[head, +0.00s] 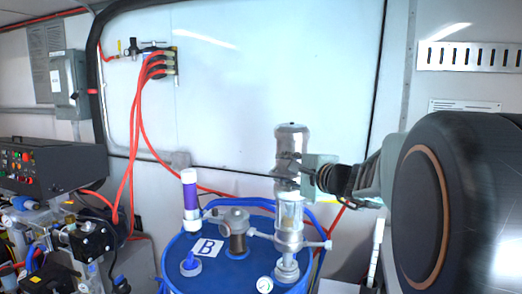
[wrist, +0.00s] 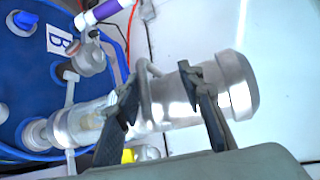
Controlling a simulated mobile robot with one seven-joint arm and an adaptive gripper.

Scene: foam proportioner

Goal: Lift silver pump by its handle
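The silver pump (head: 291,140) stands upright on the blue drum marked B, with a clear section lower down. In the wrist view the pump (wrist: 235,85) lies across the picture, its broad cap to the right. Its handle (wrist: 145,92) is a thin bent bar on the pump's side. My gripper (wrist: 160,82) is open, with its two dark fingers spread along the pump and the handle between them, nearer the left finger. I cannot tell whether that finger touches the handle. In the head view my gripper (head: 307,174) is at the pump's right side and hides part of it.
The blue drum (head: 222,277) also bears a grey fitting (head: 236,222) and a white-and-purple tube (head: 190,195) left of the pump. Red hoses (head: 137,130) hang from the wall. A control panel and machinery fill the left. The wall behind the pump is bare.

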